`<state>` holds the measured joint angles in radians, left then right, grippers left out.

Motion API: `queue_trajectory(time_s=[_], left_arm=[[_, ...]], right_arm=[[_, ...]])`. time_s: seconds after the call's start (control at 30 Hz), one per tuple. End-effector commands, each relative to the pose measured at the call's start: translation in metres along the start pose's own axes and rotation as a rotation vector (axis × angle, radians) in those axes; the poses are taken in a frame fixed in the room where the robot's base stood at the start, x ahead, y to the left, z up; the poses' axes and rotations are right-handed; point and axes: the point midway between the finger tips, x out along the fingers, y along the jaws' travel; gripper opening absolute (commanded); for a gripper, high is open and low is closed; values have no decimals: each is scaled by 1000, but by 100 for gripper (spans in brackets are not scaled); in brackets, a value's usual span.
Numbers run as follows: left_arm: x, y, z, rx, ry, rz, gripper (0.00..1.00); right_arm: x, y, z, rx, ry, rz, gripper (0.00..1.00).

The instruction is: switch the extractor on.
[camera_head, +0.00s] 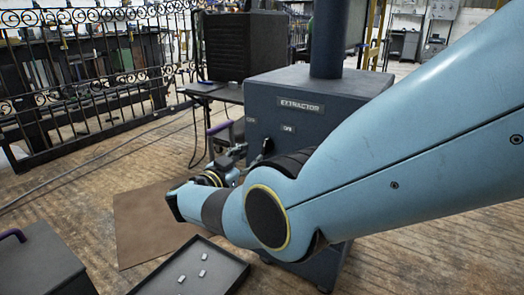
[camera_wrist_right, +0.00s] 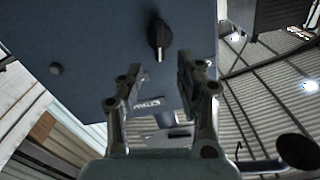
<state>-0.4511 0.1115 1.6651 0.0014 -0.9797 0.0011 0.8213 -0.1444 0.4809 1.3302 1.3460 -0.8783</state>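The extractor (camera_head: 330,112) is a dark blue-grey cabinet with a name label and a thick pipe rising from its top. Its front bears two small white labels, the right one (camera_head: 288,128) seeming to read ON. A black knob (camera_head: 267,146) sits below them, partly hidden by my arm. In the right wrist view the knob (camera_wrist_right: 160,38) has a pale pointer line pointing down the picture. My right gripper (camera_head: 238,153) is close to the cabinet front; in the wrist view its fingers (camera_wrist_right: 150,84) are apart and empty, with the knob beyond the fingertips. My left gripper is out of view.
A black tray (camera_head: 232,280) with several small pale pieces lies at the bottom, beside a brown mat (camera_head: 140,225). A grey box (camera_head: 45,262) with a purple handle is at lower left. A black ornate fence (camera_head: 90,85) stands behind.

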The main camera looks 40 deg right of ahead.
Motion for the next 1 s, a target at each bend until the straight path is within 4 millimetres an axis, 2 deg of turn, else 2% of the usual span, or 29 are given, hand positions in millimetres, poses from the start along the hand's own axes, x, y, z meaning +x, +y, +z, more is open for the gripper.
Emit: queue_trajectory(time_s=[0.1, 0.3, 0.47, 0.7, 0.77, 1.0], left_arm=[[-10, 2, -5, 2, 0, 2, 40], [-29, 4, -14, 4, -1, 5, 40], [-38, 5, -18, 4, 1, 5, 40], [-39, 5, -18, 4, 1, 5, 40], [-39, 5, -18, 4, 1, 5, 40], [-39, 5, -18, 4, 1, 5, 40]], right_arm=[[26, 2, 3, -3, 1, 1, 36], [56, 2, 3, -2, 0, 1, 36], [65, 1, 1, -1, -1, 0, 36], [66, 0, 0, 0, -1, 0, 36], [66, 0, 0, 0, -1, 0, 31], [66, 1, 1, 0, -1, 0, 0]])
